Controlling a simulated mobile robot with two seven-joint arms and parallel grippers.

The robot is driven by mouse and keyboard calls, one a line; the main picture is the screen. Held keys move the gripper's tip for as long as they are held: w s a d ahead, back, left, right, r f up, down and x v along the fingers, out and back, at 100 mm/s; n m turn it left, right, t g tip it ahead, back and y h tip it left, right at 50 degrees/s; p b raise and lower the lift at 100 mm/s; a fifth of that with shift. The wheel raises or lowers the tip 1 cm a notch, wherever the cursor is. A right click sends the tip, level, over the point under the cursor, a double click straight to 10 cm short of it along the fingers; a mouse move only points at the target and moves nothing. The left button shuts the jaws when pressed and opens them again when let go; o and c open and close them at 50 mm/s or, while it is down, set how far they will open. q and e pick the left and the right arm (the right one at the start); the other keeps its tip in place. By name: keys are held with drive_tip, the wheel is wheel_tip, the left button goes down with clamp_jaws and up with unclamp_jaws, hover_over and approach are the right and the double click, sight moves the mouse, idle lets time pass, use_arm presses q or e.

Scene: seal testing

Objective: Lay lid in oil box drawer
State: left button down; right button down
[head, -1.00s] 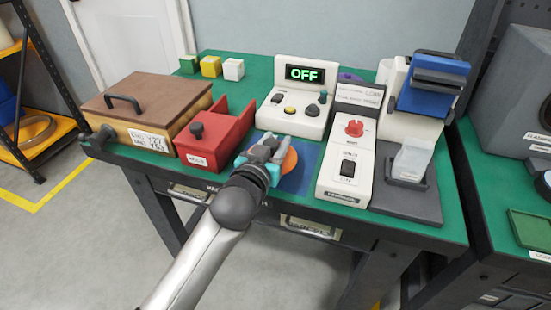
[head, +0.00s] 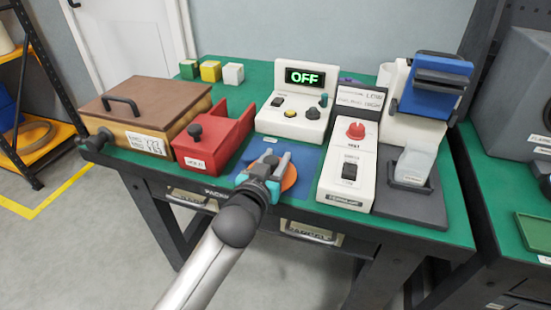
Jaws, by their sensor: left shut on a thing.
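My left gripper (head: 274,158) is over the blue mat (head: 310,160) at the table's front edge, with its jaws shut. An orange round piece (head: 290,176), possibly the lid, shows beside and partly behind the jaws. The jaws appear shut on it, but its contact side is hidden. A wooden box (head: 152,136) with a brown handled top stands further left. My right gripper is not in view.
A white panel with an OFF display (head: 306,77) stands behind the mat. A white switch box (head: 347,170) with a red knob is close on the right. Three small blocks (head: 210,71) sit at the back. Green table (head: 262,67) is bare behind the red box.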

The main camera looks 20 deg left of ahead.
use_arm(q)
drive_tip(key=c, duration=1)
unclamp_jaws()
drive_tip(key=shift+f, duration=0.15)
drive_tip(key=o, duration=0.5)
drive_tip(key=shift+r, duration=0.2)
